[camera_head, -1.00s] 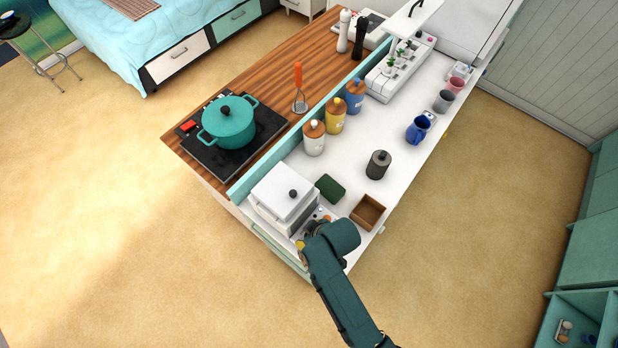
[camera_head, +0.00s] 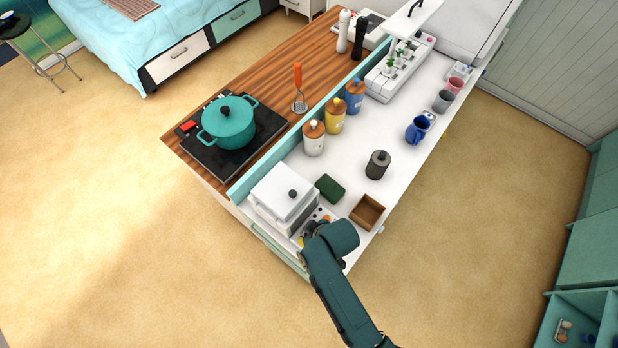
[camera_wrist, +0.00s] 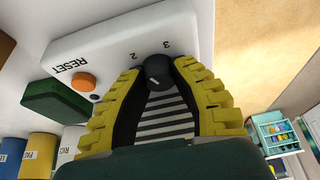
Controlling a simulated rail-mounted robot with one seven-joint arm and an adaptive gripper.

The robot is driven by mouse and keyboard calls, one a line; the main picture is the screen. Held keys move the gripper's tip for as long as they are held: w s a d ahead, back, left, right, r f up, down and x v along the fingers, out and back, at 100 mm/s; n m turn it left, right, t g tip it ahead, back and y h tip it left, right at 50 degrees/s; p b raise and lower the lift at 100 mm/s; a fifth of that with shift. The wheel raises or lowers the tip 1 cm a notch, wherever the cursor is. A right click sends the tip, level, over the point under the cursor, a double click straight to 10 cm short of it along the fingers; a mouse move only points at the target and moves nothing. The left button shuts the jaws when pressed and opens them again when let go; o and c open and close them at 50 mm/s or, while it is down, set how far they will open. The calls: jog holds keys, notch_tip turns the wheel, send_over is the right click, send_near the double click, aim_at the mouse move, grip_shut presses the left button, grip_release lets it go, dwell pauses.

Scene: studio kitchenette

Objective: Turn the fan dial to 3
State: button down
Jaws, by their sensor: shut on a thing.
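The dial (camera_wrist: 158,68) is a dark round knob on a white panel (camera_wrist: 120,45) in the wrist view. The printed numbers 3 and 2 appear upside down just above it. A faint pale mark shows on the knob, but I cannot tell which number it points at. My gripper (camera_wrist: 160,72) has yellow-and-black fingers closed on the knob from both sides. In the head view the white appliance (camera_head: 280,193) stands at the near end of the counter. My arm hides the dial there, and only a bit of yellow finger shows.
An orange RESET button (camera_wrist: 84,83) sits left of the fingers. A green block (camera_head: 330,188), a wooden box (camera_head: 367,212) and a grey canister (camera_head: 378,165) stand close by on the white counter (camera_head: 350,150). Open floor lies right of the counter.

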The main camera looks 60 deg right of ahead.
jog(key=m+h+p, duration=0.1)
jog(key=m+p, duration=0.1)
jog(key=m, duration=0.2)
jog(key=shift+a+g, duration=0.1)
jog(key=shift+g, duration=0.3)
jog(key=m+h, duration=0.1)
jog(key=m, duration=0.2)
jog(key=m+g+h, duration=0.1)
jog(key=m, duration=0.2)
jog(key=shift+f+g, duration=0.15)
jog(key=shift+g, duration=0.15)
jog(key=shift+s, duration=0.1)
jog(key=c, duration=0.8)
grip_release()
jog(key=shift+p, duration=0.3)
